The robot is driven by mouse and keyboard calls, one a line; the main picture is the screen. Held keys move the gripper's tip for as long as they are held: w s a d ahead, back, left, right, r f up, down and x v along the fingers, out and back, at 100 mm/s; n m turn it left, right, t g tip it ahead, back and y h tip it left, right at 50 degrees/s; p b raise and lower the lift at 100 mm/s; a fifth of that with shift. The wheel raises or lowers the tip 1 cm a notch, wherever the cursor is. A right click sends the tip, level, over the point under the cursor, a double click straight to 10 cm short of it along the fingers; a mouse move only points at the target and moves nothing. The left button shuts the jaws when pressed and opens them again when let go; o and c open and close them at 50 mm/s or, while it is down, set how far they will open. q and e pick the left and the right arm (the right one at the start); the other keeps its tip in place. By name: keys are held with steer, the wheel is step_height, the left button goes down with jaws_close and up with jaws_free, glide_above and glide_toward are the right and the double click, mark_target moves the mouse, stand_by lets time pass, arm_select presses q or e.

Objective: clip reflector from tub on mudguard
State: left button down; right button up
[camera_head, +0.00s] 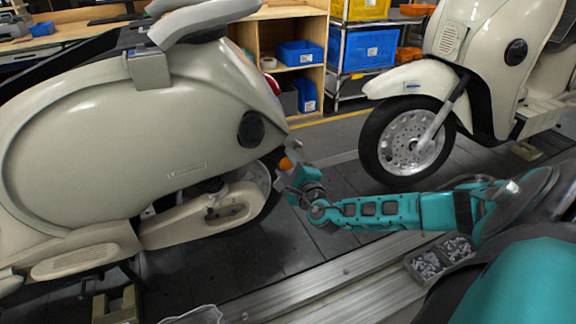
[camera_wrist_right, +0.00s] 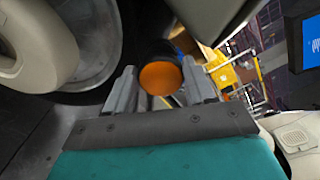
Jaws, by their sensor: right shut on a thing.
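The orange round reflector (camera_head: 286,163) is at the tail of the cream scooter (camera_head: 130,150) on the left. My right gripper (camera_head: 294,175) is shut on it, beside the rear wheel. In the right wrist view the orange face of the reflector (camera_wrist_right: 161,77) sits between the two grey fingers of my right gripper (camera_wrist_right: 160,88). A dark part is right behind the reflector; I cannot tell whether they touch. The mudguard is mostly hidden by the scooter body and my gripper. My left gripper is not in view.
Two small grey bins (camera_head: 425,265) of metal parts sit by the rail (camera_head: 340,285) below my right arm. A clear container edge (camera_head: 197,316) shows at the bottom. A second cream scooter (camera_head: 480,60) stands at right. Shelves with blue bins (camera_head: 299,53) are behind.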

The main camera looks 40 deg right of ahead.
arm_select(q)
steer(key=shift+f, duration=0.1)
arm_select(e)
steer(key=shift+w, duration=0.15)
arm_select(q)
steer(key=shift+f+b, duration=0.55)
steer(key=shift+b, duration=0.05)
arm_select(e)
steer(key=shift+x, duration=1.45)
steer(key=shift+w+d, duration=0.1)
steer(key=o, duration=1.1)
steer(key=p+v, duration=0.1)
steer(key=v, duration=0.3)
steer(key=shift+s, duration=0.35)
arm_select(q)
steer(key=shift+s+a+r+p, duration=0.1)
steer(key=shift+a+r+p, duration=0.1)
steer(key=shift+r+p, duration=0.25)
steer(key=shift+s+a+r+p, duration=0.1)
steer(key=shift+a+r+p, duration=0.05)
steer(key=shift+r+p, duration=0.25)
arm_select(e)
steer(key=v, duration=0.8)
